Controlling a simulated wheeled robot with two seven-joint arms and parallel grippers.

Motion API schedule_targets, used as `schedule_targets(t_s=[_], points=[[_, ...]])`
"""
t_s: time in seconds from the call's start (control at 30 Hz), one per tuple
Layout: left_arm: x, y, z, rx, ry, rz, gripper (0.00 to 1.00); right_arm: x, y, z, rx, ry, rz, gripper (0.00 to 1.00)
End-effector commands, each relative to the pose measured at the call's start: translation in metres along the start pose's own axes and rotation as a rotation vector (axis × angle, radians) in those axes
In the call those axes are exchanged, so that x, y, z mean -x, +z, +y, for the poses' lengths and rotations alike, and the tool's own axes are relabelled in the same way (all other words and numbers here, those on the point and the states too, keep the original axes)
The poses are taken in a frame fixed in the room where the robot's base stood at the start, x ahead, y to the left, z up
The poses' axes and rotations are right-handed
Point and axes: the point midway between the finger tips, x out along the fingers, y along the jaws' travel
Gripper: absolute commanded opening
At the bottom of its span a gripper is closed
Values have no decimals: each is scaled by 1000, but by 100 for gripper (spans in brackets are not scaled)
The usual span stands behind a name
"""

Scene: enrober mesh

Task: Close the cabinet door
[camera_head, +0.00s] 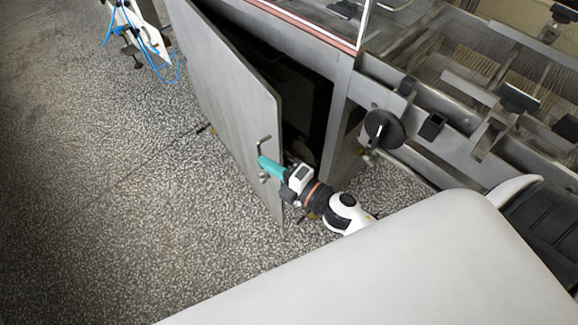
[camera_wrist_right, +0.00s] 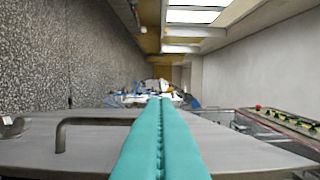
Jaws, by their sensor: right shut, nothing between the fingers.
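The grey metal cabinet door (camera_head: 225,95) stands ajar, with a dark gap between it and the cabinet frame (camera_head: 338,100). A bent bar handle (camera_head: 262,144) is on its outer face near the free edge; the handle also shows in the right wrist view (camera_wrist_right: 85,122). My right gripper (camera_head: 264,162) has teal fingers, shut and empty, by the door's free edge just below the handle. In the right wrist view the shut fingers (camera_wrist_right: 160,105) cross in front of the door (camera_wrist_right: 235,150). I cannot tell whether they touch it. My left gripper is not in view.
The machine's conveyor frame with a round black knob (camera_head: 381,125) stands right of the cabinet. A white item with blue hoses (camera_head: 148,35) is at the upper left. The speckled floor (camera_head: 120,190) left of the door is clear.

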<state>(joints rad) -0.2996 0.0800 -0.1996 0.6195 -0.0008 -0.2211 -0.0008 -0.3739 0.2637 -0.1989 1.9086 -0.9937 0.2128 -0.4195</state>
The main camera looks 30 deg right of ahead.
Motion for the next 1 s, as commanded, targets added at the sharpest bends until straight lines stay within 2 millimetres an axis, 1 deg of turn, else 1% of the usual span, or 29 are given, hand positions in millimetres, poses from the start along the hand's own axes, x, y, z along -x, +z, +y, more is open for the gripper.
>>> schedule_targets(t_s=[0.03, 0.1, 0.2, 0.3, 0.43, 0.73, 0.8, 0.87, 0.97, 1.0], points=[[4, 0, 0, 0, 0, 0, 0, -11, 0, -3, 2, -2, -1, 0], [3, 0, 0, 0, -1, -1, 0, -5, -13, 0, 2, 3, 2, 0], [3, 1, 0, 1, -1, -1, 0, 0, -25, 1, 1, 2, 1, 0], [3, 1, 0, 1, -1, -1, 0, 3, -33, 1, -1, 2, 1, 0], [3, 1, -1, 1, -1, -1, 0, 5, -37, 1, -1, 1, 0, 0], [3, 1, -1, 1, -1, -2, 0, 5, -38, 1, -1, 1, 0, 0], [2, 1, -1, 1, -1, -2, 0, 6, -42, 2, 0, 2, 0, 0], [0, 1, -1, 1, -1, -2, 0, 8, -50, 4, 3, 5, 0, 0], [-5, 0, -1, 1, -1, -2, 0, 15, -73, 7, 5, 8, 1, 0], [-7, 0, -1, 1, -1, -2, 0, 18, -84, 8, 4, 9, 2, 0]])
